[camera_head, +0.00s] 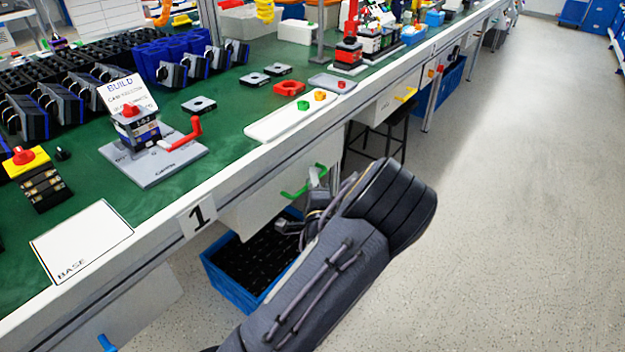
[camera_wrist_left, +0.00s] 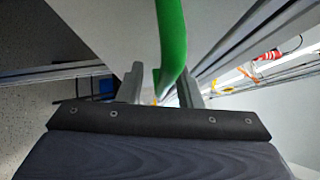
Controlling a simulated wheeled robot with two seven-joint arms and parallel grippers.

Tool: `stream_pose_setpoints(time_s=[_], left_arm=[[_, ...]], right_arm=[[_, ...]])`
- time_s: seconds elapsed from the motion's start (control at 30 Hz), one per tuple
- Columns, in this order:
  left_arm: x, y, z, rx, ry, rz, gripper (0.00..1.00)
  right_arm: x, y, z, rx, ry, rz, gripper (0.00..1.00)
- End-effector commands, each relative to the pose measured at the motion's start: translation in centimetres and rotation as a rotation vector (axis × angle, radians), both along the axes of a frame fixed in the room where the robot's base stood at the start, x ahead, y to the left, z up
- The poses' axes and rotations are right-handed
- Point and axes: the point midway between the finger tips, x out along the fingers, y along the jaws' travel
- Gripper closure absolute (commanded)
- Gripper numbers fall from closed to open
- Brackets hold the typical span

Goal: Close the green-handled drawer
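The white drawer (camera_head: 262,198) with the green handle (camera_head: 291,194) is under the bench edge, right of the "1" label. I cannot tell how far out it stands. My left gripper (camera_head: 315,186) is at the right end of the handle, its fingers partly hidden by my own wrist and forearm. In the left wrist view, the green handle (camera_wrist_left: 172,42) runs down to the gap between my left gripper's (camera_wrist_left: 158,92) two fingers. The fingers are apart, with a gap left of the handle; contact with the right finger is unclear. My right gripper is not in view.
A blue crate (camera_head: 222,283) stands on the floor below the drawer. A drawer with a blue handle (camera_head: 106,343) is to the left, and a yellow-handled one (camera_head: 405,95) farther right. A dark stool (camera_head: 385,130) stands under the bench. The floor (camera_head: 510,200) at right is clear.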

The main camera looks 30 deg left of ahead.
Motion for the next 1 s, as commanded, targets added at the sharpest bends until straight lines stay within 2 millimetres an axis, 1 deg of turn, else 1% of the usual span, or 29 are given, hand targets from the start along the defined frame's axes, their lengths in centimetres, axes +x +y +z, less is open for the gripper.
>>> stream_pose_setpoints(time_s=[0.3, 0.5, 0.63, 1.0], left_arm=[[-3.7, -3.4, -0.4, 0.004, 0.001, -0.007, 0.68], [-5.3, -4.8, -0.7, 0.003, -0.003, -0.006, 0.68], [-5.7, -4.9, -0.8, 0.004, -0.005, -0.004, 0.68], [-5.6, -4.9, -0.8, 0.003, -0.006, -0.004, 0.68]], right_arm=[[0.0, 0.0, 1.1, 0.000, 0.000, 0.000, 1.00], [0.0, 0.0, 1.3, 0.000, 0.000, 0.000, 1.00], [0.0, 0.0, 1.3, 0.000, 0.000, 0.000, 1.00], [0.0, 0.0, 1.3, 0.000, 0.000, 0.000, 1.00]])
